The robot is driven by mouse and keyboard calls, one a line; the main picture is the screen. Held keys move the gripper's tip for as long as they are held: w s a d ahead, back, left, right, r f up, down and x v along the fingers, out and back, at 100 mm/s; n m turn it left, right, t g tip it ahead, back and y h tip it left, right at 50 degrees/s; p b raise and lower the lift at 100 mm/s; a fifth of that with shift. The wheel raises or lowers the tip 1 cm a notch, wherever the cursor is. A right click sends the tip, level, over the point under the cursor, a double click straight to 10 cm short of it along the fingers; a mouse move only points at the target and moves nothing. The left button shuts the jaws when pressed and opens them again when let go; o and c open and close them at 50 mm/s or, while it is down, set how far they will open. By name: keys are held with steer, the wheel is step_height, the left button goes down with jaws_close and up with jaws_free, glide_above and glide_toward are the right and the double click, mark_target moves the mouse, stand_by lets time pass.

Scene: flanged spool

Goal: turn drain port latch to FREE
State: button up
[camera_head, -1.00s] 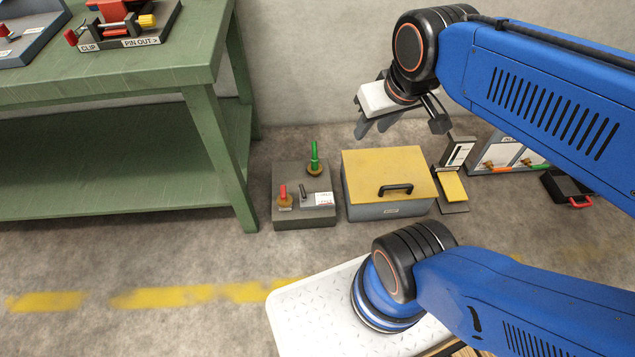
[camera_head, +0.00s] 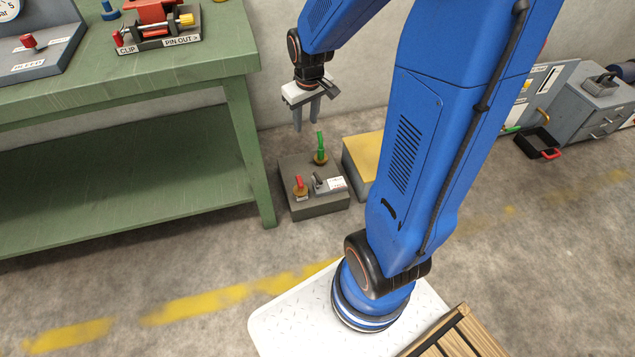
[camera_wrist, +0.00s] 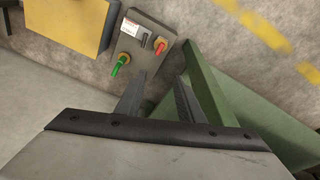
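A low grey block (camera_head: 318,205) stands on the floor just right of the green bench. On its top are a green-handled valve (camera_head: 320,152), a red-handled valve (camera_head: 300,188), a small dark latch lever (camera_head: 319,179) and a white label (camera_head: 337,184) too small to read. The lever also shows in the wrist view (camera_wrist: 143,41), between the label and the red handle. I cannot tell which setting it points to. My gripper (camera_head: 307,122) hangs above the block's back part, fingers down, apart and empty. In the wrist view the fingers (camera_wrist: 158,97) are spread, with the block beyond them.
The green bench (camera_head: 250,65) with a clip fixture (camera_head: 160,40) is close on the left. A yellow-lidded box (camera_head: 362,160) stands right of the block, partly hidden by my arm. A black tray (camera_head: 537,144) and a grey cabinet (camera_head: 590,110) are farther right. Floor in front is clear.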

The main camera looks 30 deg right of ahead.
steer(key=w+d+f+g, duration=0.1)
steer(key=w+d+f, duration=0.15)
steer(key=f, duration=0.35)
steer(key=w+d+f, duration=0.2)
steer(key=w+f, duration=0.1)
steer(key=f, duration=0.3)
steer(key=g, duration=0.1)
glide_above(318, 182)
steer(key=w+d, duration=0.1)
steer(key=w, duration=0.1)
step_height(318, 182, down, 14)
steer(key=shift+n, duration=0.3)
step_height(318, 182, down, 18)
steer(key=shift+r, duration=0.15)
steer(key=shift+c, duration=0.4)
